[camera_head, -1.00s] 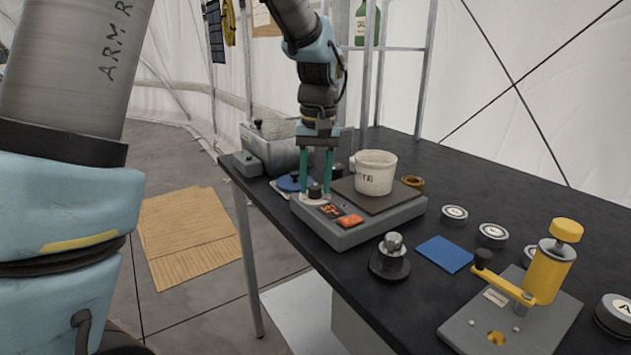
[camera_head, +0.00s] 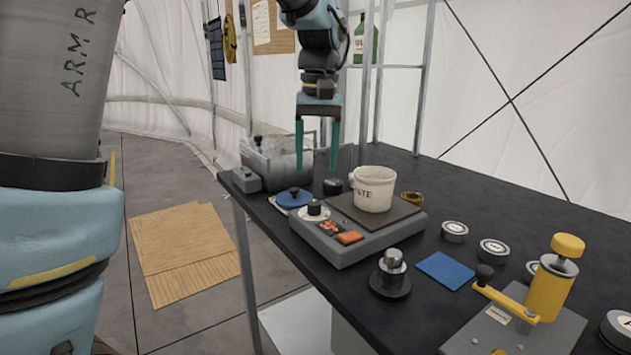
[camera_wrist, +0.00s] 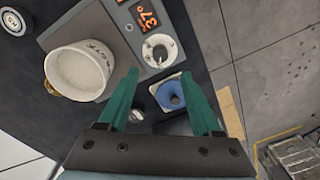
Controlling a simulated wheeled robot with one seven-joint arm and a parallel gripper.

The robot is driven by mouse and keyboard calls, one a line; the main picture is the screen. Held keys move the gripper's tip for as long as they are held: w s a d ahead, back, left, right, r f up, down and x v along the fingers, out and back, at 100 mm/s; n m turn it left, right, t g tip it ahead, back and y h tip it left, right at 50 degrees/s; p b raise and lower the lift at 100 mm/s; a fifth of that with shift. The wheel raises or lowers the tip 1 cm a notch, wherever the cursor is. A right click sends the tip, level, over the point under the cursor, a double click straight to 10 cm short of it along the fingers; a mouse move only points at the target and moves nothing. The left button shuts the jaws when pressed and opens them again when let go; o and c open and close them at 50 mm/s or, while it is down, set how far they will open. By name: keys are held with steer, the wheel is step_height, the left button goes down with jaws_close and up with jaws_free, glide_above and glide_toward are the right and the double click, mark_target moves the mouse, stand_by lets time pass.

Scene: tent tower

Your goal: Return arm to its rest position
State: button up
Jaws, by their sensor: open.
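My gripper (camera_head: 318,165) is open and empty, its two green fingers pointing down above the back left of the grey heating device (camera_head: 345,252). In the wrist view the green fingers (camera_wrist: 165,95) stand apart with nothing between them but the bench items below. A white cup with lettering (camera_head: 374,192) stands upright on the device's dark plate. A black knob on a white round base (camera_head: 314,210) is on the device's left corner, below the fingers and apart from them. The arm's upper links reach out of the top of the head view.
A clear-walled grey bath (camera_head: 275,165) and a blue-lidded item (camera_head: 294,197) stand close to my gripper. Metal shelf posts (camera_head: 422,90) rise behind. A yellow lever press (camera_head: 553,285), a blue pad (camera_head: 445,269) and several round tins (camera_head: 454,231) occupy the black table's right. The back right is clear.

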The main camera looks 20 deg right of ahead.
step_height(320, 180, up, 2)
steer(key=shift+r, duration=0.1)
stand_by(0.4)
steer(key=w+a+f+n+p, duration=0.1)
steer(key=w+a+f, duration=0.15)
steer(key=a, duration=0.55)
steer(key=w+a+f+n+p, duration=0.15)
steer(key=a+f, duration=0.25)
steer(key=a, duration=0.4)
steer(key=s+a+f+p, duration=0.1)
steer(key=s+a+f, duration=0.2)
steer(key=a, duration=0.4)
steer(key=s+a+f+t+p, duration=0.1)
steer(key=s+a+f, duration=0.2)
steer(key=s+a, duration=0.2)
steer(key=a, duration=0.3)
steer(key=shift+n+h, duration=0.3)
steer(key=shift+n, duration=0.05)
